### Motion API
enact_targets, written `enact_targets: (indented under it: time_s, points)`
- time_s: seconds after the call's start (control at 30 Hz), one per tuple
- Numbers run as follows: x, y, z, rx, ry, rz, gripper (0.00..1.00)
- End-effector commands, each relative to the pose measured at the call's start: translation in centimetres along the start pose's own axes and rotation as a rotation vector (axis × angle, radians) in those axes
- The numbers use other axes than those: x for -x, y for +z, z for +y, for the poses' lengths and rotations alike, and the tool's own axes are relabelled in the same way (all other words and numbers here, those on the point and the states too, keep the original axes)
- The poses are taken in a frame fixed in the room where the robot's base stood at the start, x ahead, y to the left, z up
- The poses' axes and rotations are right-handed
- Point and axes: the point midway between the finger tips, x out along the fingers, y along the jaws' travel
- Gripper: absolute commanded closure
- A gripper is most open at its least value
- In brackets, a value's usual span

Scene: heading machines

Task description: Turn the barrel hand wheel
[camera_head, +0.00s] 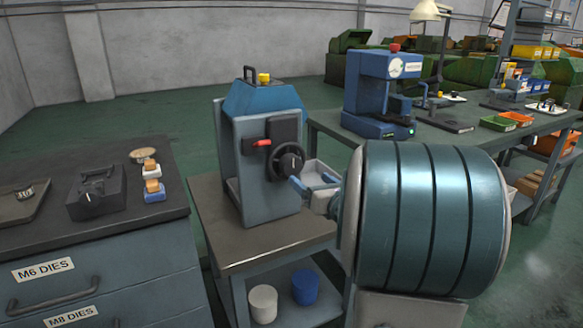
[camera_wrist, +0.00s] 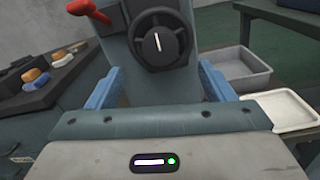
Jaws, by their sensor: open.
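The hand wheel (camera_head: 290,162) is a round black knob with a white mark, on a dark plate on the front of a grey machine with a blue top (camera_head: 262,101). In the wrist view the wheel (camera_wrist: 158,42) is ahead, at top centre, with its white mark near upright. My gripper (camera_head: 315,184) is open and empty, close in front of the wheel and a little right of it in the head view. In the wrist view its blue fingers (camera_wrist: 159,70) stand left and right below the wheel, apart from it.
A red lever (camera_head: 262,143) sticks out left of the wheel. The machine stands on a small table (camera_head: 235,245). A grey bin (camera_wrist: 238,66) and a pale tray (camera_wrist: 282,112) are to its right. A dark cabinet (camera_head: 150,226) stands left. My arm fills the head view's lower right.

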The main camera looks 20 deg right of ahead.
Motion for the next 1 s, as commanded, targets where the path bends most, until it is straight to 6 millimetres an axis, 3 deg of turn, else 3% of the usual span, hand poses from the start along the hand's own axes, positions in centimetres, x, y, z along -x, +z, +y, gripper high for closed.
enact_targets:
  time_s: [0.3,0.5,0.7,0.97,1.0]
  points:
    - [-6.8,0.0,0.0,-0.002,0.0,0.003,0.25]
    - [-9.7,-0.1,0.0,-0.003,-0.001,0.002,0.25]
    - [-10.8,-0.1,0.0,-0.004,-0.001,0.001,0.25]
    - [-10.8,0.0,0.0,-0.004,-0.002,0.001,0.25]
    - [-10.8,0.0,0.0,-0.004,-0.002,0.001,0.36]
